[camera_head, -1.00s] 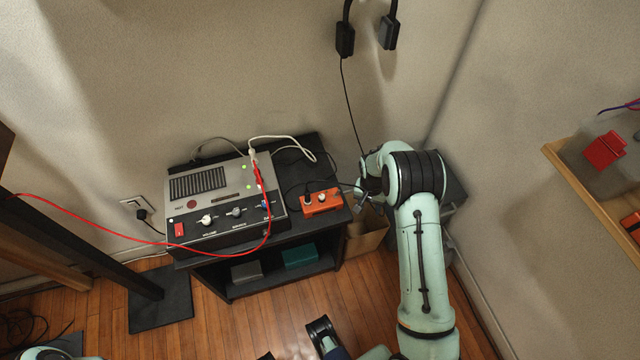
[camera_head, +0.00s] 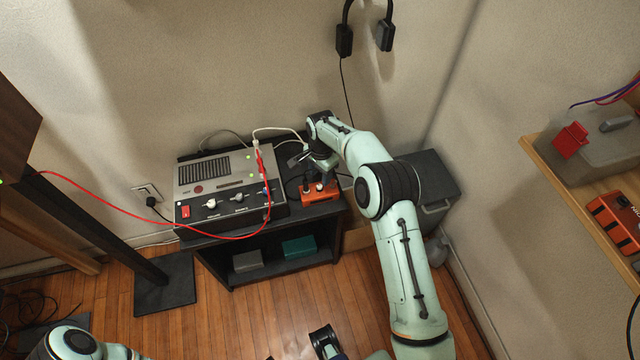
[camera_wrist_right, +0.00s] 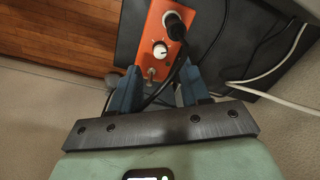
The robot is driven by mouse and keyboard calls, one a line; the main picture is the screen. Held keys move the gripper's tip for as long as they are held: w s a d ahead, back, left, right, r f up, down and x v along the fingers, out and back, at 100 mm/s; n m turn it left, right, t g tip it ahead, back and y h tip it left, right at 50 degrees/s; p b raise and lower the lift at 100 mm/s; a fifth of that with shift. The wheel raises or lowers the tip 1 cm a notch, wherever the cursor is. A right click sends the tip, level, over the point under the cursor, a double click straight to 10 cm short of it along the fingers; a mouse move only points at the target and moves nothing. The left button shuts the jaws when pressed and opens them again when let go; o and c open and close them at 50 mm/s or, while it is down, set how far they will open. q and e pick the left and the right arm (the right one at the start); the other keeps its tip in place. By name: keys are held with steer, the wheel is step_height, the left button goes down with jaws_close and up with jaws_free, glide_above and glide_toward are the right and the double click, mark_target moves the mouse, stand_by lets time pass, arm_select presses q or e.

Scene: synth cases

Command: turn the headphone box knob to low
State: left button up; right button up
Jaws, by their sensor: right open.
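The headphone box is a small orange box (camera_head: 309,199) at the right front of the black stand's top, partly hidden by my right gripper in the head view. The right wrist view shows its orange face (camera_wrist_right: 153,32) with a white knob (camera_wrist_right: 160,50), a black plug with a cable (camera_wrist_right: 175,25) and a small metal toggle (camera_wrist_right: 150,73). My right gripper (camera_wrist_right: 160,92) is open, with its blue fingers apart and the toggle end of the box between and beyond them. The knob is beyond the fingertips, untouched.
A grey amplifier (camera_head: 226,190) with knobs and a red switch stands left of the box. A red cable (camera_head: 110,213) loops across its front. A white cable (camera_head: 275,130) runs behind. Headphones (camera_head: 385,35) hang on the wall. A wooden shelf (camera_head: 575,215) is at right.

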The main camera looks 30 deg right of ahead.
mark_target(320, 186)
steer(key=shift+f, duration=2.75)
jaws_close()
